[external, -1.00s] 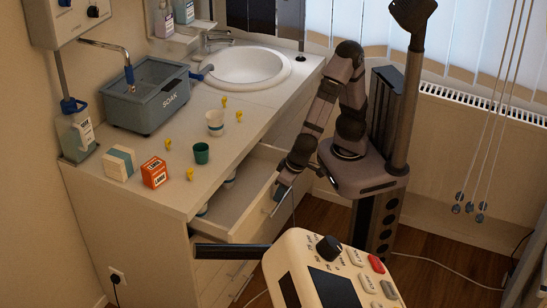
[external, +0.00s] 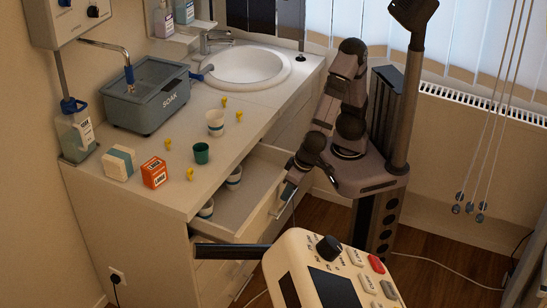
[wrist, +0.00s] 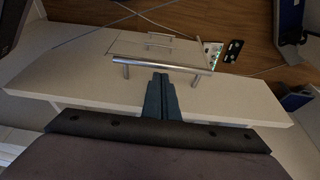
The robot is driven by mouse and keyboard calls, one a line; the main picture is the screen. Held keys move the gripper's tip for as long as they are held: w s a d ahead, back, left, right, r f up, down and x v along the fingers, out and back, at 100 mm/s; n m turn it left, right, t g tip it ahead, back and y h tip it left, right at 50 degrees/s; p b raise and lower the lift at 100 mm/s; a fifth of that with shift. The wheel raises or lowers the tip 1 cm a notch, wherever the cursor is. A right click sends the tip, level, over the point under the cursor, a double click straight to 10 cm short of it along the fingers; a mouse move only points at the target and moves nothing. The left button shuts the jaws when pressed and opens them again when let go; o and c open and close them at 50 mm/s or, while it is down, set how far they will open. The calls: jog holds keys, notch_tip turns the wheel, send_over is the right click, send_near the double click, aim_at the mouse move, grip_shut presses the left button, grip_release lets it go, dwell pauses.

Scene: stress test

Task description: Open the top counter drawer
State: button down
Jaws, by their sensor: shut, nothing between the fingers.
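The top counter drawer (external: 247,207) is pulled partly out of the white counter, with cups (external: 234,178) visible inside. Its pale front (wrist: 80,75) carries a metal bar handle (wrist: 160,64) in the wrist view. My gripper (external: 285,193) is at the drawer front by the handle. In the wrist view my fingers (wrist: 160,78) are together and empty, their tips at the middle of the handle bar. I cannot tell whether they touch the bar.
A green cup (external: 201,153), a white cup (external: 215,122), an orange box (external: 154,173) and several yellow pieces stand on the counter. A grey soak tub (external: 147,95) and a sink (external: 243,66) are behind. A cream control panel (external: 318,275) stands in the foreground.

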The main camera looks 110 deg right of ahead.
jog(key=p+v, duration=0.5)
jog(key=v, duration=0.3)
jog(key=c, duration=2)
grip_release()
jog(key=shift+s+r, duration=0.1)
jog(key=shift+r, duration=0.05)
jog(key=shift+o, duration=0.8)
jog(key=shift+s+a, duration=0.15)
jog(key=shift+a, duration=0.05)
jog(key=s+a+m+g+y+p, duration=0.25)
jog(key=a+m+y+p, duration=0.25)
jog(key=a+m+p, duration=0.5)
jog(key=w+d+f+m+t+h+p, duration=0.15)
jog(key=w+d+m+h+p, duration=0.25)
jog(key=d+m+p, duration=0.7)
jog(key=shift+w+f+n+b, duration=0.2)
jog(key=shift+f+n+b, duration=0.25)
jog(key=shift+f, duration=0.85)
jog(key=shift+w+f+n+b, duration=0.2)
jog(key=shift+f+n, duration=0.35)
jog(key=shift+f, duration=0.8)
jog(key=shift+w+f+n+b, duration=0.15)
jog(key=shift+f+n+b, duration=0.3)
jog(key=shift+f, duration=0.85)
